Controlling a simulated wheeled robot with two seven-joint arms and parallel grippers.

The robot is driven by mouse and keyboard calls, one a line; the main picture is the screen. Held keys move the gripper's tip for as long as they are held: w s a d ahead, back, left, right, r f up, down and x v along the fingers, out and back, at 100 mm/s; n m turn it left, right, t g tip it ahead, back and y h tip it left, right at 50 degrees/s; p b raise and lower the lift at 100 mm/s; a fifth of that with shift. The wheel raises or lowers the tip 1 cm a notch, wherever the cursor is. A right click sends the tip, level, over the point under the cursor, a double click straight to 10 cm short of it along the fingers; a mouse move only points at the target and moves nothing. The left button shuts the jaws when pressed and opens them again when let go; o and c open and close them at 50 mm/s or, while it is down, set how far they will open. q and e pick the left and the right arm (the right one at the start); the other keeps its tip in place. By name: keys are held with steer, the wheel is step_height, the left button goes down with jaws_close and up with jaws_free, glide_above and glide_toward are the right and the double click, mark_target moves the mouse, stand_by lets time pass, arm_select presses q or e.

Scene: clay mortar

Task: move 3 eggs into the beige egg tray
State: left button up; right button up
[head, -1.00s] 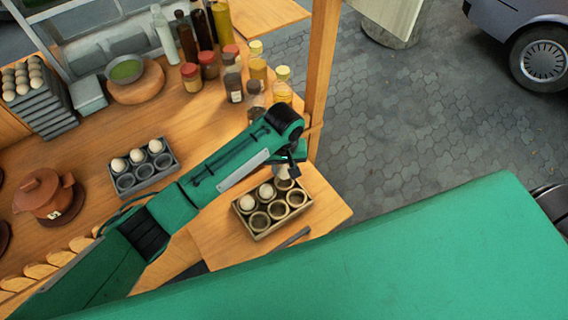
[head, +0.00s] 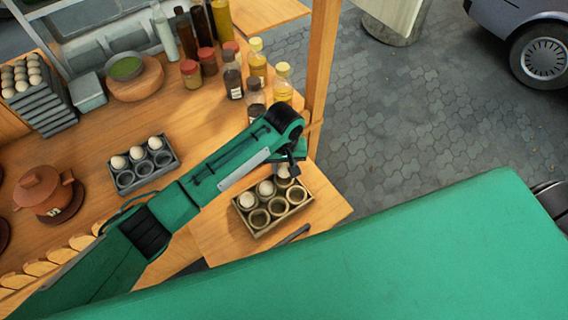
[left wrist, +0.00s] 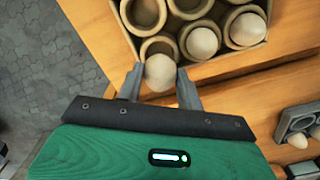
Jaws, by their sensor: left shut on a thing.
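The beige egg tray (head: 262,232) sits on the wooden counter's near corner. Two eggs are in its back row, one at the left (head: 247,200) and one in the middle (head: 265,188). My left gripper (left wrist: 160,84) is shut on a third egg (left wrist: 160,72), at the row's right end in the head view (head: 283,171). I cannot tell if this egg touches the cup below it. The front cups are empty. A grey egg tray (head: 147,179) at the left holds three eggs (head: 136,154) in its back row. My right gripper is not in view.
Several bottles and jars (head: 233,80) stand behind my left gripper, near a wooden post (head: 322,80). A clay pot (head: 42,190) stands at the left. A stack of egg trays (head: 45,110) is at the back left. A dark flat tool (head: 293,234) lies beside the beige tray.

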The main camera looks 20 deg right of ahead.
mark_target(284, 173)
arm_select(q)
steer(key=shift+f+b, duration=0.75)
steer(key=shift+f, duration=1.5)
stand_by(0.8)
steer(key=o, duration=0.7)
step_height(284, 173, up, 14)
steer(key=shift+f+b, duration=0.1)
steer(key=shift+b, duration=1.05)
